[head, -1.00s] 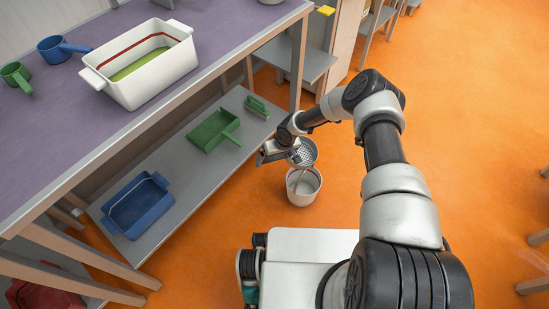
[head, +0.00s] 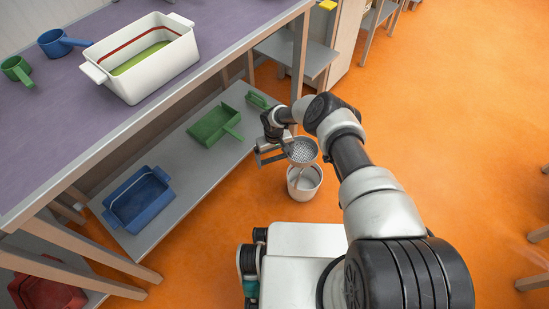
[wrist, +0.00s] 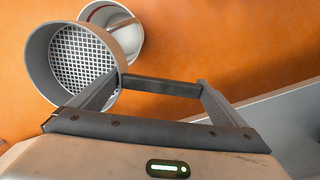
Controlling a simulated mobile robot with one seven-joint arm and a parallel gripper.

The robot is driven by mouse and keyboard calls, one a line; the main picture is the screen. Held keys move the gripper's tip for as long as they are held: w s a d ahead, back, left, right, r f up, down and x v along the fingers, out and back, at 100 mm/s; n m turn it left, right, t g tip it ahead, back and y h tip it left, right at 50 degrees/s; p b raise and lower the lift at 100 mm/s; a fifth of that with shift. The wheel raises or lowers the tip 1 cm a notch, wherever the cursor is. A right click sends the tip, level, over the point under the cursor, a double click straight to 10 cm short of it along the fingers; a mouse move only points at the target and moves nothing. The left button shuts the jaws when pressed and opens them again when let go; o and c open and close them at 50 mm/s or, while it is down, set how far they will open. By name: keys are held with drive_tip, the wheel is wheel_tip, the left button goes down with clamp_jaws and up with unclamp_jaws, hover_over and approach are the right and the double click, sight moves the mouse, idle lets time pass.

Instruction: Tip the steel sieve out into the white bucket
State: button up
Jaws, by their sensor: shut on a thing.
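The steel sieve (head: 303,151) is a round metal cup with a mesh bottom. My gripper (wrist: 162,87) is shut on it, and the sieve sits off the left finger in the wrist view (wrist: 72,66). The exact part gripped is hard to make out. Its open side and bare mesh face the wrist camera; I see no contents on the mesh. The white bucket (head: 305,184) stands on the orange floor, just below and behind the sieve. In the wrist view the bucket (wrist: 128,36) is partly hidden by the sieve. Whether the sieve is directly over it is unclear.
A grey lower shelf (head: 188,178) lies left of my gripper, with a green dustpan (head: 211,126) and a blue tray (head: 138,199). The purple-topped bench (head: 60,110) above holds a white tub (head: 110,81). The floor right of the bucket is clear.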

drive_tip(key=shift+r, duration=0.15)
drive_tip(key=shift+r+p, duration=0.75)
drive_tip(key=shift+r, duration=0.65)
wheel_tip(320, 180, up, 8)
drive_tip(key=p, duration=0.5)
